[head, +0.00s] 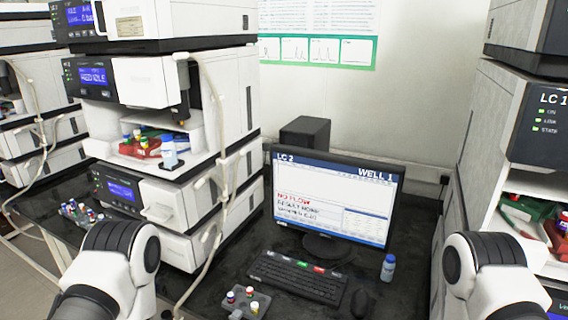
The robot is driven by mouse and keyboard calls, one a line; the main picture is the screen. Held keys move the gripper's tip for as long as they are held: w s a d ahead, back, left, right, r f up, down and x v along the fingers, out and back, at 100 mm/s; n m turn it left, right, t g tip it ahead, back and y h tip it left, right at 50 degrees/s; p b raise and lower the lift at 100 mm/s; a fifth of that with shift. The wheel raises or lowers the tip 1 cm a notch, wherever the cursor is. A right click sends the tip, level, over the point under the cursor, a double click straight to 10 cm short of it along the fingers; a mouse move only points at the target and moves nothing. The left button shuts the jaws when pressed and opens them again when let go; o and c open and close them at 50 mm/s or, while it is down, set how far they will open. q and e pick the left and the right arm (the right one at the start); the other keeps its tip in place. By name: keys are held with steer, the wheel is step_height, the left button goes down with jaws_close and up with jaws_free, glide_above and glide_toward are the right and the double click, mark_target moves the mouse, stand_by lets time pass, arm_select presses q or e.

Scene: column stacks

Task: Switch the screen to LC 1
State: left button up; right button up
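The screen (333,200) stands on the black bench, with "LC 2" at its top left and "WELL 1" at its top right. Red text on it reads "NO FLOW", with smaller dark lines below that are hard to read. The keyboard (290,279) lies in front of the screen and has a few green and red keys along its top. A dark mouse (361,303) lies to the right of the keyboard. Links of my two arms show at the bottom left and bottom right. Neither gripper is in view.
An instrument stack labelled LC 1 (541,125) stands at the right, and another stack (165,85) at the left. A small vial rack (253,305) sits left of the keyboard. White tubing (222,150) hangs down the left stack.

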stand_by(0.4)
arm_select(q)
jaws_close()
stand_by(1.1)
